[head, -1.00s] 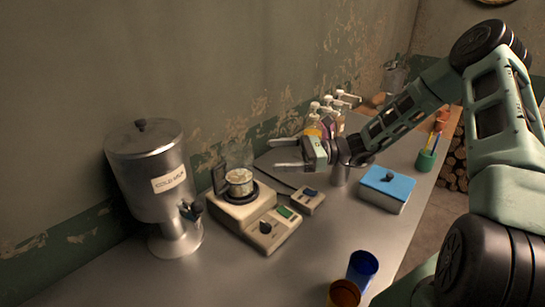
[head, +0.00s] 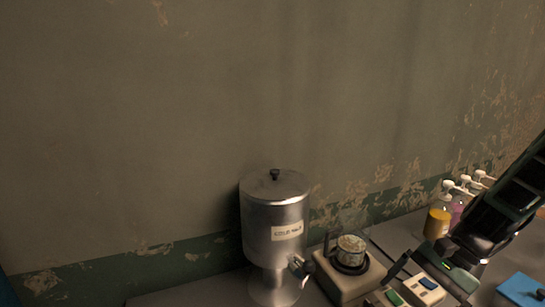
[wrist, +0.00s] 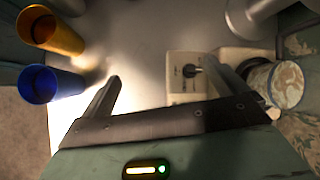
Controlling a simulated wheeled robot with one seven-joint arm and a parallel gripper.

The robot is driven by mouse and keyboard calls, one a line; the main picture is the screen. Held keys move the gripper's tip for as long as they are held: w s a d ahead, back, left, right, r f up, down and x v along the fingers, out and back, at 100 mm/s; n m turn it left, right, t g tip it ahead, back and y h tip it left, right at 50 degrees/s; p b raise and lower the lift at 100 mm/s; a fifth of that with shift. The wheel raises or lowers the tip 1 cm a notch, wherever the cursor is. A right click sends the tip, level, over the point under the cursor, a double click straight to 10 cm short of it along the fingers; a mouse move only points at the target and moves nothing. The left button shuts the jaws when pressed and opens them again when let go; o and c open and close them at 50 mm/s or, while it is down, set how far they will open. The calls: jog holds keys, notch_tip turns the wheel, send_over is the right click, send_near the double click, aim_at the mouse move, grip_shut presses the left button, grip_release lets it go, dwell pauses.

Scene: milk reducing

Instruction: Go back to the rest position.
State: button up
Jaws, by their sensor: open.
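A round container (head: 351,246) sits on the hotplate. The container also shows at the right of the wrist view (wrist: 283,86), beside the right finger.
A metal milk dispenser (head: 275,222) stands left of the hotplate. Pump bottles (head: 438,222) and a blue-topped box (head: 522,290) are at the right. An orange cup (wrist: 55,32) and a blue cup (wrist: 45,85) are at the left of the wrist view.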

jog(key=s+d+r+n+t+h, duration=0.3)
jog(key=d+r+n+t+h, duration=0.15)
jog(key=r+n+h, duration=0.4)
jog(key=s+a+r+n+g+y, duration=0.1)
jog(key=s+a+n+g+y, duration=0.1)
jog(key=s+a+n, duration=0.8)
jog(key=s+a+g, duration=0.1)
jog(key=s+a, duration=0.2)
jog(key=a, duration=0.5)
jog(key=shift+s, duration=0.4)
